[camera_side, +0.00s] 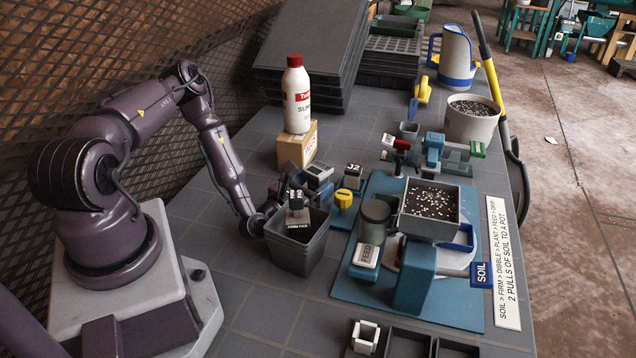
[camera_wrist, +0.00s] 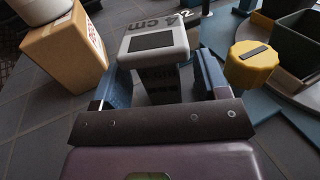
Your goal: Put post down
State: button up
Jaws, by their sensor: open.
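The post I take for the task's post has a pale grey cap (camera_wrist: 155,42) marked "4 cm" with a dark inset on top, over a darker shaft (camera_wrist: 160,82) in the wrist view. It stands between my gripper's (camera_wrist: 162,85) two blue fingers, which are open around it. In the side view the pale-topped post (camera_side: 320,173) is just behind the grey pot, with my gripper (camera_side: 304,187) at it. The post's foot is hidden, and I cannot tell whether it touches the table.
A cardboard box (camera_side: 297,146) with a white bottle (camera_side: 297,96) stands behind the post. A yellow-topped piece (camera_side: 344,198) is close on the right. A grey pot (camera_side: 298,249), with a labelled block (camera_side: 297,215) at its mouth, is in front. The soil machine (camera_side: 430,210) stands right.

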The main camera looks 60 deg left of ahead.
aim_at(313, 184)
jog(key=shift+x, duration=0.9)
jog(key=shift+w+a+r, duration=0.15)
jog(key=shift+w+a, duration=0.1)
jog(key=shift+w, duration=0.3)
jog(key=c, duration=1.1)
notch_tip(313, 184, up, 9)
jog(key=shift+f, duration=0.1)
jog(key=w+d+r+m+h, duration=0.1)
jog(key=d+r+m+h, duration=0.1)
jog(key=d, duration=0.6)
jog(key=w+d+r+m+t+h, duration=0.1)
jog(key=d+r+m+h, duration=0.1)
jog(key=d+r+h, duration=0.2)
jog(key=d+r, duration=0.3)
jog(key=d, duration=0.1)
jog(key=shift+w+r+m+h, duration=0.2)
jog(key=shift+r+m+h, duration=0.1)
jog(key=shift+h, duration=0.1)
